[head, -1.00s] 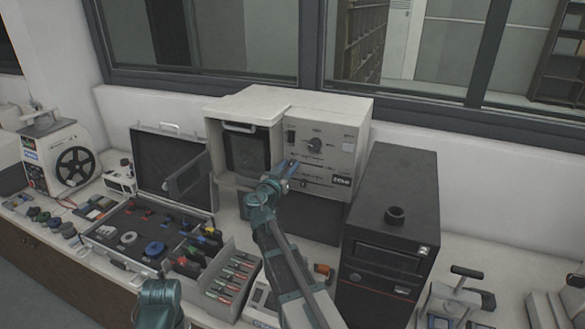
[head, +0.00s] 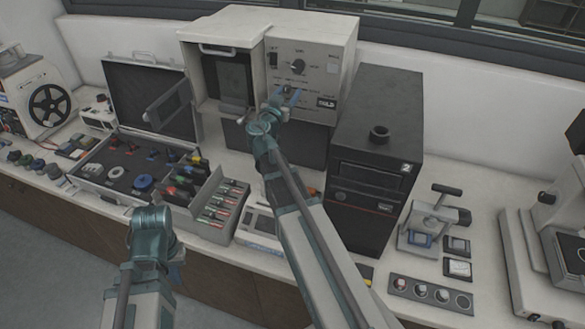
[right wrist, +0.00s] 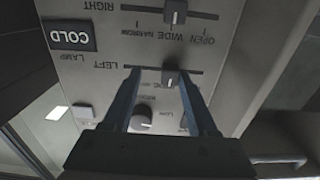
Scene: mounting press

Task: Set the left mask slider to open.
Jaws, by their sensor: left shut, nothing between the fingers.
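My right gripper (right wrist: 161,82) is open, with one finger on each side of this knob and gaps between. In the head view my right gripper (head: 286,97) is at the grey machine's front panel (head: 322,68) and hides part of the sliders. My left gripper (head: 176,272) is shut and empty, low in front of the bench.
The right slider (right wrist: 174,12) stands close by, also near WIDE. A COLD lamp label (right wrist: 72,37) and a round knob (right wrist: 141,118) share the panel. A black press unit (head: 375,150) stands right of the machine. An open case (head: 150,95) and a parts tray (head: 222,205) lie left.

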